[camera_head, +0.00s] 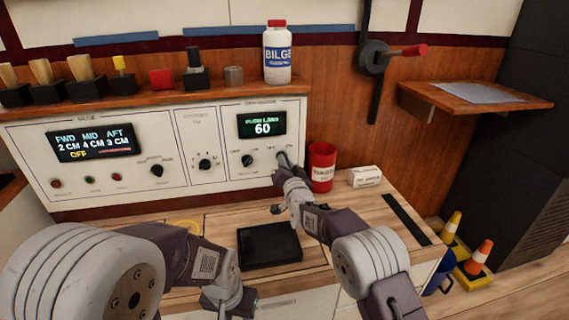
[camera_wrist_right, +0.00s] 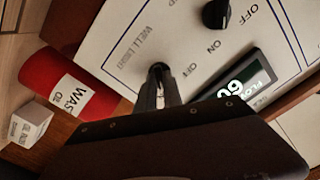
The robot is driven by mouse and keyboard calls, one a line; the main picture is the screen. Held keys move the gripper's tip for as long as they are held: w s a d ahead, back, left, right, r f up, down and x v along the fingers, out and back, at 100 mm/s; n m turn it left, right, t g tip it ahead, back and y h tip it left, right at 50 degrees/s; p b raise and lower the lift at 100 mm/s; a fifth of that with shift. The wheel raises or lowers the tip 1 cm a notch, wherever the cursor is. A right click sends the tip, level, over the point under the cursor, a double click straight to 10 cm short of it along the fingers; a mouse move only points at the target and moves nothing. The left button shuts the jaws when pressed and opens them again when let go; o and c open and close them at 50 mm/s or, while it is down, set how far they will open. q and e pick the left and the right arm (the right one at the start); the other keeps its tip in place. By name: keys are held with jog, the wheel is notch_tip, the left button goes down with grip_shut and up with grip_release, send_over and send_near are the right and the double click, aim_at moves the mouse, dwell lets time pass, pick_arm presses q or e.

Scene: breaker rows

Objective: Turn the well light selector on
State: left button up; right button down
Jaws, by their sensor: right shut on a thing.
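The well light selector (camera_wrist_right: 158,70) is a small dark knob on the white panel, beside the printed words WELL LIGHT in the right wrist view. My right gripper (camera_wrist_right: 160,88) is shut on it, with its fingers pointing straight at the panel. The fingers cover most of the knob, so I cannot tell which way it points. In the head view, my right gripper (camera_head: 283,165) reaches the lower right end of the panel (camera_head: 225,178). My left gripper (camera_head: 228,294) hangs low over the counter front, away from the panel; its fingertips are not clear.
A second black knob (camera_head: 248,160) sits left of the selector, under a display (camera_head: 262,124) reading 60. A red waste can (camera_head: 322,166) and a small white box (camera_head: 365,176) stand close on the right. A black tray (camera_head: 269,245) lies on the counter.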

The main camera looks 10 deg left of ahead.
jog(key=shift+f+m, duration=0.1)
jog(key=shift+m, duration=0.5)
jog(key=c, duration=1.5)
grip_release()
jog(key=shift+s, duration=0.1)
jog(key=p+v, duration=0.2)
jog(key=v, duration=0.7)
